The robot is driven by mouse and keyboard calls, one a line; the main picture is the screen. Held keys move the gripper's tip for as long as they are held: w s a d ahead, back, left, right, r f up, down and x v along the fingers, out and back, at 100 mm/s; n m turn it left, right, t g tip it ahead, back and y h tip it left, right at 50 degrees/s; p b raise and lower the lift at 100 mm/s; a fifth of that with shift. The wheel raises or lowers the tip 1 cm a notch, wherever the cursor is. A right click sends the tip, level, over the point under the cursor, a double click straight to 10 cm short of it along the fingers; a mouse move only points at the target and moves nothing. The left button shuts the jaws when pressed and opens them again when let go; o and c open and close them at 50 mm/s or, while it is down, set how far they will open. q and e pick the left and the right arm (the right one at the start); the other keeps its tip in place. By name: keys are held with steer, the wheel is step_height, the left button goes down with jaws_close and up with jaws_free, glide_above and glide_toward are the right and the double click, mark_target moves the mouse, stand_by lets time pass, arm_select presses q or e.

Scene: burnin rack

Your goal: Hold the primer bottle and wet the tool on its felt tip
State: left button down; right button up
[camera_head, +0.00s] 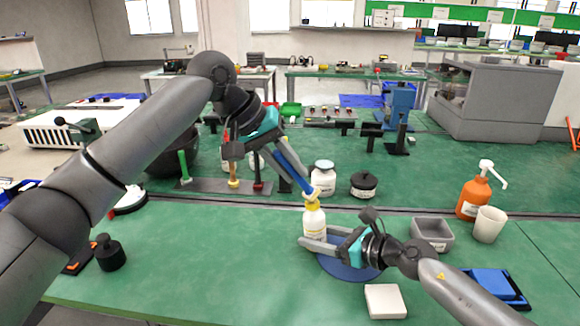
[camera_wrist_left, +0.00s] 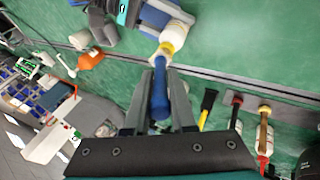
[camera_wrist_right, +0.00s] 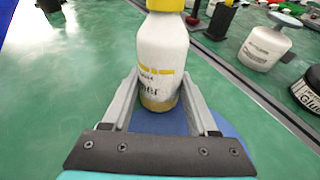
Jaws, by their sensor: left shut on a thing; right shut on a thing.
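The primer bottle (camera_head: 315,224) is white with a yellow collar and stands upright over a round blue mat (camera_head: 345,268). My right gripper (camera_head: 306,244) is shut around its lower body; the right wrist view shows the bottle (camera_wrist_right: 162,60) between the fingers. My left gripper (camera_head: 275,150) is above, shut on a blue-handled tool (camera_head: 292,168) slanting down to the bottle's top. In the left wrist view the tool's blue handle (camera_wrist_left: 160,92) lies between the fingers, its pale end at the bottle's yellow top (camera_wrist_left: 167,48). Whether the tip touches the felt I cannot tell.
A tool rack (camera_head: 215,186) stands left of the bottle. A white jar (camera_head: 323,180) and a black-lidded jar (camera_head: 363,186) stand behind. A grey bin (camera_head: 432,234), orange pump bottle (camera_head: 473,197) and cup (camera_head: 488,224) are at right. A white block (camera_head: 385,301) lies in front.

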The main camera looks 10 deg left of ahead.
arm_select(q)
steer(key=shift+f, duration=0.1)
stand_by(0.3)
steer(key=shift+r, duration=3.55)
arm_select(e)
steer(key=o, duration=1.1)
steer(key=shift+c, duration=0.2)
